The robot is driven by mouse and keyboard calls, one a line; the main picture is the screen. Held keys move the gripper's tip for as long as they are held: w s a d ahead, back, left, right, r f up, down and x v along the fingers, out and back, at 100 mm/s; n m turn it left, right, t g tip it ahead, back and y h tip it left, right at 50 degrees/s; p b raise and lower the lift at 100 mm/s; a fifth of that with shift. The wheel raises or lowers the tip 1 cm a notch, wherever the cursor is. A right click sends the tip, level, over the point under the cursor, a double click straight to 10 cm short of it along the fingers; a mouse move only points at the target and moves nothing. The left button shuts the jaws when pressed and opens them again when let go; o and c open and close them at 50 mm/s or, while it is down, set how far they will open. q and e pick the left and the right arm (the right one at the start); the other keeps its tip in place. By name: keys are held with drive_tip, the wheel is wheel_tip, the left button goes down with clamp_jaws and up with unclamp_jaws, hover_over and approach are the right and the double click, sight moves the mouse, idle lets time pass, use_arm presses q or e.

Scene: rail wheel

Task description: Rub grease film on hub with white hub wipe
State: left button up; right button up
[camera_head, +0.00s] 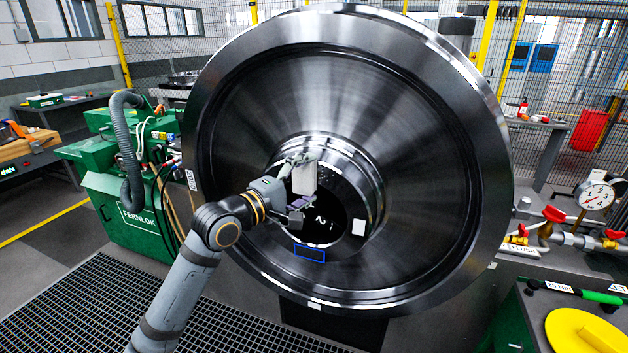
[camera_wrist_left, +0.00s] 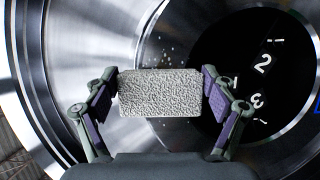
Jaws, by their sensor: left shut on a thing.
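The large steel rail wheel (camera_head: 400,110) stands upright in the middle of the head view, with its raised hub (camera_head: 365,165) at the centre. My left gripper (camera_head: 302,182) is in front of the hub's left part. It is shut on the white hub wipe (camera_head: 306,177). In the left wrist view the wipe (camera_wrist_left: 160,92) is a pale, rough-textured block between the two finger pads. The hub's steel ring and dark bore lie behind it, and small pale specks show on the steel just above it. I cannot tell whether the wipe touches the hub. My right gripper is not in view.
The dark bore (camera_head: 335,210) carries white numbers. A blue rectangle outline (camera_head: 310,253) marks the wheel below the hub. A green machine (camera_head: 140,215) stands left. A pressure gauge (camera_head: 597,196) and a yellow disc (camera_head: 583,332) are at right. A floor grating (camera_head: 90,300) lies front left.

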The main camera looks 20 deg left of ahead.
sight(295, 175)
use_arm(q)
drive_tip(key=a, duration=0.3)
drive_tip(key=shift+w+a, duration=0.2)
drive_tip(key=shift+a, duration=0.05)
drive_tip(key=shift+d+r+p, duration=0.2)
drive_tip(key=shift+d+p, duration=0.05)
drive_tip(key=shift+p, duration=0.75)
drive_tip(key=shift+d+p, duration=0.5)
drive_tip(key=shift+d, duration=0.4)
drive_tip(key=shift+d+f, duration=0.15)
drive_tip(key=shift+d, duration=0.5)
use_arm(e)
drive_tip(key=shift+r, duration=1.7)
